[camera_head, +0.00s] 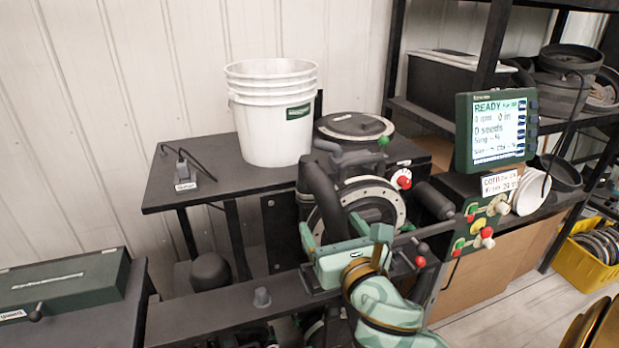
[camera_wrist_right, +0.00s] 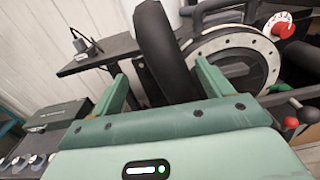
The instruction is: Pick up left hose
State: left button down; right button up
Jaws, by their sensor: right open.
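The left hose (camera_head: 323,205) is a thick black curved tube beside the round metal seed disc (camera_head: 372,200) of the meter. In the right wrist view the hose (camera_wrist_right: 160,50) rises between and beyond my finger tips, with its lower end hidden behind the gripper body. My right gripper (camera_head: 343,238) is pale green, open and empty, in front of the hose's lower part. Its two fingers (camera_wrist_right: 163,82) stand on either side of the hose in the wrist view. I cannot tell whether they touch it. My left gripper is not in view.
A white bucket stack (camera_head: 272,120) stands on the black table (camera_head: 215,150) behind. A display (camera_head: 495,130) and red, green and yellow knobs (camera_head: 480,225) are at the right. A red-knobbed lever (camera_head: 421,255) is close to the right gripper. A green case (camera_head: 65,285) lies at the left.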

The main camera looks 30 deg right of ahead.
aim_at(312, 192)
jog(key=x, duration=0.7)
jog(key=r+x, duration=0.1)
jog(key=x, duration=0.2)
jog(key=shift+w+b, duration=0.3)
jog(key=shift+w, duration=0.05)
jog(key=b+x, duration=0.1)
jog(key=x, duration=0.4)
jog(key=shift+w+d, duration=0.1)
jog(key=shift+w, duration=0.1)
jog(key=shift+s+r, duration=0.1)
jog(key=shift+c, duration=0.7)
jog(key=c, duration=1.1)
jog(key=shift+r, duration=0.1)
